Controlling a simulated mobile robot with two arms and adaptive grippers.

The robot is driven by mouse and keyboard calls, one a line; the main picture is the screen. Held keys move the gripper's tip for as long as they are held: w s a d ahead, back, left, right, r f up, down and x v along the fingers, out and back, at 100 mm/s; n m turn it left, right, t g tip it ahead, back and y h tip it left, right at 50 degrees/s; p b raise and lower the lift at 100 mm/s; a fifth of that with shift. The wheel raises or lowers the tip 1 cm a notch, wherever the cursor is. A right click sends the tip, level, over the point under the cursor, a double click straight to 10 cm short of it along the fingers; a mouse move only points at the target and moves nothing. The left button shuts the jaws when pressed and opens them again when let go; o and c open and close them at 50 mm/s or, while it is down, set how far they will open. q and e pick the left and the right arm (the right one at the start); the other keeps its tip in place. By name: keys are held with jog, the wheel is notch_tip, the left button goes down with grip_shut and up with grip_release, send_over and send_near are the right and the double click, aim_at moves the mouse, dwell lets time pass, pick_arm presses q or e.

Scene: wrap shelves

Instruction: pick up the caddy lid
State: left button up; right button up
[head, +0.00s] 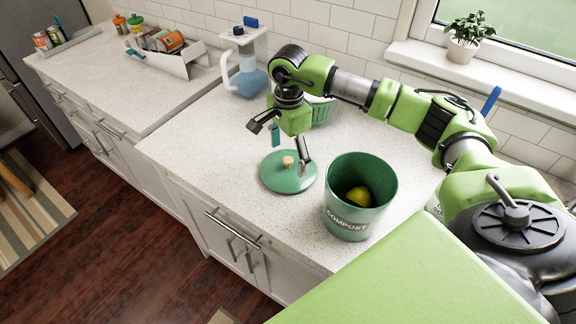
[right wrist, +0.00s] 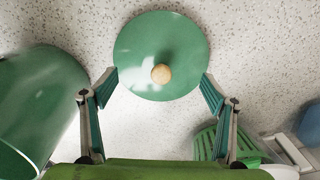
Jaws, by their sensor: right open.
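The caddy lid (head: 275,178) is a green disc with a light wooden knob, lying flat on the speckled counter, left of the green compost caddy (head: 337,210). The lid also shows at the top middle of the right wrist view (right wrist: 135,50), with its knob (right wrist: 161,74) between and beyond the fingertips. My right gripper (head: 281,135) is open and empty above the lid, pointing down; it also shows in the right wrist view (right wrist: 158,80). The caddy is open on top with a yellow fruit (head: 358,196) inside. My left gripper is not in view.
A green ribbed basket (head: 321,110) stands behind my right gripper, partly hidden. A blue-and-clear pitcher (head: 246,78) is at the back. The counter left of the lid is clear.

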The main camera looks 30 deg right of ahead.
aim_at(288, 166)
jog(key=shift+w+f, duration=0.1)
jog(key=shift+f, duration=1.3)
jog(key=shift+a+r, duration=0.1)
jog(key=c, duration=2.2)
grip_shut()
jog(key=shift+s, duration=0.2)
